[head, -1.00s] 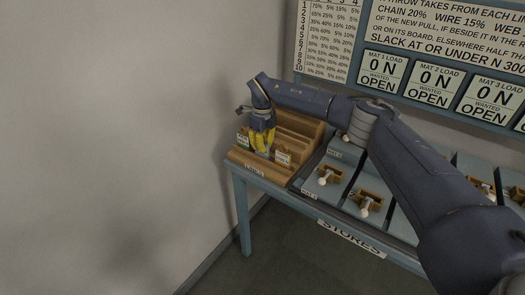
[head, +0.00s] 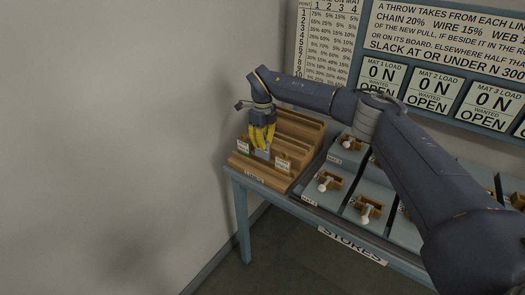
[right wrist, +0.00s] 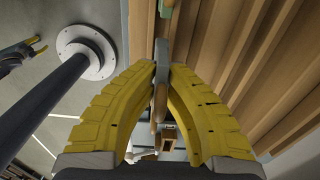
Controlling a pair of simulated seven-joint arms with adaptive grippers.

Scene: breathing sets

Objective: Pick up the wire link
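My right gripper (head: 262,137) is over the stepped wooden rack (head: 300,128) at the left end of the table. Its yellow fingers are closed on a thin grey piece (head: 262,152), which appears to be the wire link. In the right wrist view my right gripper (right wrist: 166,68) has this narrow grey piece (right wrist: 161,82) between its fingertips, with both fingers against it. Its lower end is hard to make out against the rack. My left gripper (right wrist: 36,46) shows partly at the upper left of the right wrist view; its opening is unclear.
Small labels (head: 282,164) stand at the rack's front. Grey sloped boards with wooden blocks and pale knobs (head: 325,183) lie to its right on the blue table. A grey wall (head: 120,130) is close on the left; signs (head: 435,85) hang behind.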

